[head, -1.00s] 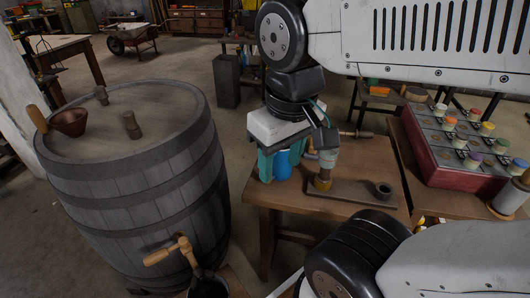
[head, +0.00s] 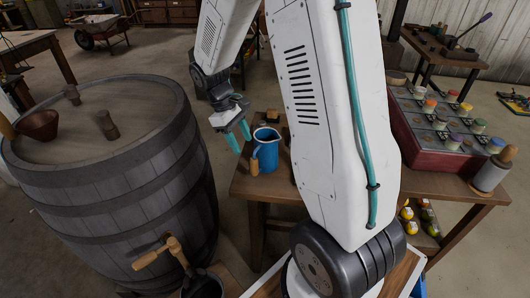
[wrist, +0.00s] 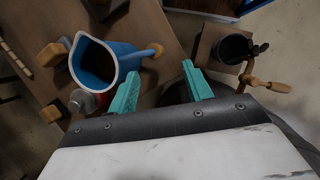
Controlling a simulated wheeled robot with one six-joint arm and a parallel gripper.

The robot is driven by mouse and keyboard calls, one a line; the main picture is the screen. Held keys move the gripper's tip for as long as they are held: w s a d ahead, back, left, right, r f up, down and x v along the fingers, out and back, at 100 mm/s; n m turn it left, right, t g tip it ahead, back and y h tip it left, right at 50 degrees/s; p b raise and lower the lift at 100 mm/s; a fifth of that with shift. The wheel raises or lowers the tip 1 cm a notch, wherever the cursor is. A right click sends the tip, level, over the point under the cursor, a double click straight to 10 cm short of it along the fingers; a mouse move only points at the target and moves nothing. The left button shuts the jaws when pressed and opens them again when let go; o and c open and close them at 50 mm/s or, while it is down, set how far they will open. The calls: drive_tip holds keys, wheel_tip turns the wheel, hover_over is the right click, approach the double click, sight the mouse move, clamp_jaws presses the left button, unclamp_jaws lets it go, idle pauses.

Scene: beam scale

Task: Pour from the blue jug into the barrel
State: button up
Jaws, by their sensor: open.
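My gripper (head: 237,139) is open and empty, just left of the jug. In the wrist view its teal fingers (wrist: 163,86) are apart, with the handle beyond the gap; contact is unclear. The large dark barrel (head: 110,185) stands at left, with a brown funnel (head: 38,125) on its top.
Wooden plugs (head: 108,124) stand on the barrel top. A wooden tap (head: 160,252) sticks out of its front above a dark bucket (head: 203,285). A red box of jars (head: 440,155) fills the table's right. My arm hides the table's middle. Floor shows between barrel and table.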

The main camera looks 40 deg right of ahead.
sight(251, 162)
drive_tip(key=x, duration=0.6)
drive_tip(key=w+x, duration=0.1)
drive_tip(key=x, duration=0.2)
drive_tip(key=shift+s+d+f, duration=0.1)
drive_tip(key=shift+d+f, duration=0.25)
drive_tip(key=shift+f, duration=0.1)
clamp_jaws()
